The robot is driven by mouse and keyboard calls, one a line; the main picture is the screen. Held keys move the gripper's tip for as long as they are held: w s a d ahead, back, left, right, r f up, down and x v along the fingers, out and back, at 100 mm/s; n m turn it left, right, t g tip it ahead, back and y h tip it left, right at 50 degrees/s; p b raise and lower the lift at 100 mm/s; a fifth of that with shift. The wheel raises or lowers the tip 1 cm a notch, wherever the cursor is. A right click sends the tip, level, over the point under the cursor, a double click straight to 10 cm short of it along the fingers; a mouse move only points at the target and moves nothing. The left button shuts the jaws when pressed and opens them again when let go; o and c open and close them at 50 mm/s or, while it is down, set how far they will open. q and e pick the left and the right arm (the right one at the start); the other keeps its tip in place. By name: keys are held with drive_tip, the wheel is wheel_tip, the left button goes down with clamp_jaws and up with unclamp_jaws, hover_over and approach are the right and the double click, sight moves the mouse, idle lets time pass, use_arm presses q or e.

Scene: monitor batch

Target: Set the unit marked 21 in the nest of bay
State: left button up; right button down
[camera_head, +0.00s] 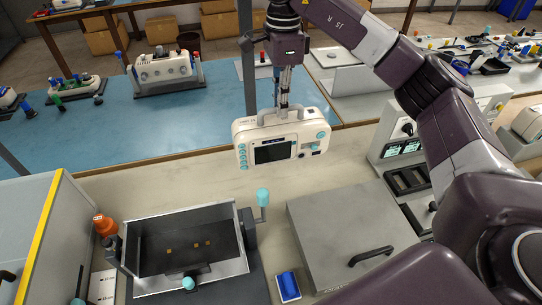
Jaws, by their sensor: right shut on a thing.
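A cream monitor unit (308,130) with a dark screen, a teal knob and a column of teal buttons hangs in the middle of the head view. My right gripper (284,104) comes down from above and is shut on the unit's top handle. The unit is held above the bench, and I cannot read a number on it. An open metal-walled nest (190,217) with a dark floor and a few small orange contacts lies below and to the left of the unit. It is empty. A teal-topped lever (263,197) stands at its right side. My left gripper is not in view.
A grey lidded box (340,219) lies right of the nest. A grey cabinet with a yellow edge (36,242) stands at the left. A blue-topped item (288,285) lies in front. Panels with displays (402,147) stand at the right. A blue bench (185,122) lies behind.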

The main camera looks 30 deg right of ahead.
sight(279, 141)
wheel_tip(279, 141, down, 13)
drive_tip(key=shift+w+r+p, duration=0.15)
drive_tip(key=shift+r+p, duration=0.05)
drive_tip(key=shift+p, duration=0.7)
wheel_tip(279, 141, down, 4)
drive_tip(key=shift+f+p, duration=0.2)
drive_tip(key=shift+p, duration=0.4)
drive_tip(key=shift+f, duration=0.1)
drive_tip(key=c, duration=2.3)
unclamp_jaws()
drive_tip(key=shift+f, duration=0.1)
drive_tip(key=shift+c, duration=0.2)
drive_tip(key=o, duration=0.4)
drive_tip(key=shift+c, duration=0.2)
